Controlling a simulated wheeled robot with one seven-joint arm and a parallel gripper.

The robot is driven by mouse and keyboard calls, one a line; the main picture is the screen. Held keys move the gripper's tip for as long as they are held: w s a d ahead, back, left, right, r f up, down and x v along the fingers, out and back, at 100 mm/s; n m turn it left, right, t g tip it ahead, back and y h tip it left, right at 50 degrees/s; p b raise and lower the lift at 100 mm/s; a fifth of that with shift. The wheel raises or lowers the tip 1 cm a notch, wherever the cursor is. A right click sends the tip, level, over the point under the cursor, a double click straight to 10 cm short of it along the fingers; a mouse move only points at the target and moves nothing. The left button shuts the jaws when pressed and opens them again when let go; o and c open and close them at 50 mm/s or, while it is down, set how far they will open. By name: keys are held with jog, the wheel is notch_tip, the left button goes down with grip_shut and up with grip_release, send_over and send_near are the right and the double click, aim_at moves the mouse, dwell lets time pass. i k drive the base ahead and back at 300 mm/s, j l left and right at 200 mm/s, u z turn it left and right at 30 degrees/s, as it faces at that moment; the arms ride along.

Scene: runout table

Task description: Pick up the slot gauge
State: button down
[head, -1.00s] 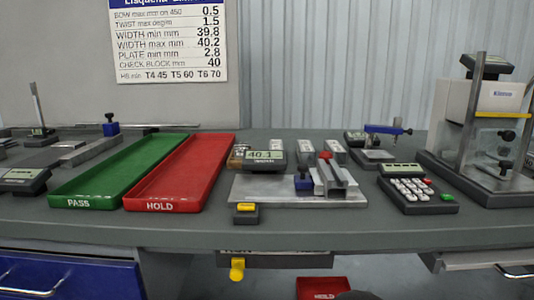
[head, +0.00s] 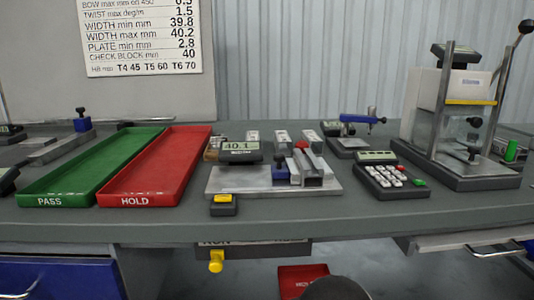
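I cannot tell for sure which thing is the slot gauge. A digital gauge (head: 240,149) reading 40.1 sits at the back left of a grey metal plate (head: 235,181) on the table. On that plate, a blue block (head: 280,173) stands beside a grey metal channel piece (head: 313,175) with a red part (head: 301,145) at its far end. A blue-framed instrument (head: 357,119) stands further back to the right. My gripper is not in view. A dark rounded shape at the bottom edge may be part of my arm.
A green PASS tray (head: 92,165) and red HOLD tray (head: 157,166) lie left. A yellow-topped block (head: 223,205) is in front of the plate. A keypad device (head: 391,178) and tall tester (head: 460,120) stand right. A red bin (head: 302,277) is below the table.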

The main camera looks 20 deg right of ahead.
aim_at(512, 145)
jog(key=z, duration=0.5)
jog(key=j+z, duration=0.1)
jog(key=z, duration=0.4)
jog(key=k+z, duration=0.1)
jog(key=z, duration=0.9)
jog(key=k, duration=0.05)
